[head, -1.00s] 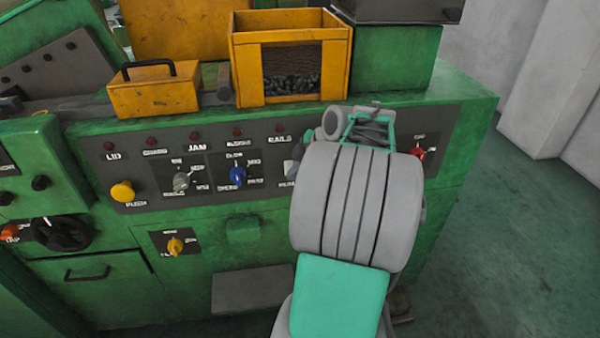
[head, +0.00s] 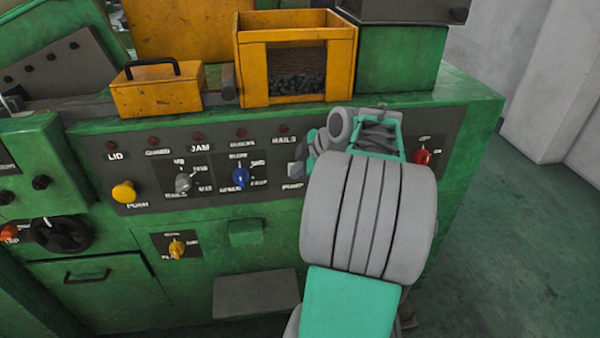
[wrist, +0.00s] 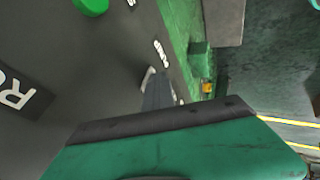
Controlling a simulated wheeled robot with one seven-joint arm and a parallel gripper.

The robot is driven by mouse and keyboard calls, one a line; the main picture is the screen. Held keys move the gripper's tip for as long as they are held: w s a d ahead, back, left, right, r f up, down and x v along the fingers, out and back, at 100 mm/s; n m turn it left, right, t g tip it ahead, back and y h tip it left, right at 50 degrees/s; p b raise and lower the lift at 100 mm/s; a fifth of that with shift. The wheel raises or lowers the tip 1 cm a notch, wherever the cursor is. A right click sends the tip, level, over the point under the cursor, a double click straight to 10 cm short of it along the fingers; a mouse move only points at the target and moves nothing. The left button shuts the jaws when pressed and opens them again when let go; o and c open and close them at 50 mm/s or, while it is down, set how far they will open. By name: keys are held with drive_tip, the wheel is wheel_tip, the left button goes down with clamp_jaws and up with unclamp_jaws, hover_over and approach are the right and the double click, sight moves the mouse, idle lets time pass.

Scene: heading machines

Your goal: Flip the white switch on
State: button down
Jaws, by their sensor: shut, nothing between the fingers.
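A small pale switch (head: 296,169) is on the dark control panel above the PUMP label, left of my arm in the head view. My gripper (head: 312,156) is beside it on the right, mostly hidden behind my wrist. In the wrist view my shut fingers (wrist: 157,92) reach toward the panel, with nothing held. A pale piece (wrist: 148,76), likely the switch, shows close to their tip. I cannot tell whether they touch, or which way the switch is set.
The dark panel (head: 130,170) also carries a yellow push button (head: 124,192), a grey knob (head: 184,182), a blue knob (head: 241,176) and a red knob (head: 422,156). A yellow open bin (head: 267,75) stands on the green machine above. Open floor (head: 535,225) lies at right.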

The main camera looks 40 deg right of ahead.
drive_tip(key=shift+d+r, duration=0.15)
drive_tip(key=shift+r, duration=0.65)
drive_tip(key=s+a+r, duration=0.1)
drive_tip(key=s+r, duration=0.7)
drive_tip(key=s, duration=0.1)
drive_tip(key=shift+a+r, duration=0.2)
drive_tip(key=shift+a, duration=0.1)
drive_tip(key=shift+s, duration=0.1)
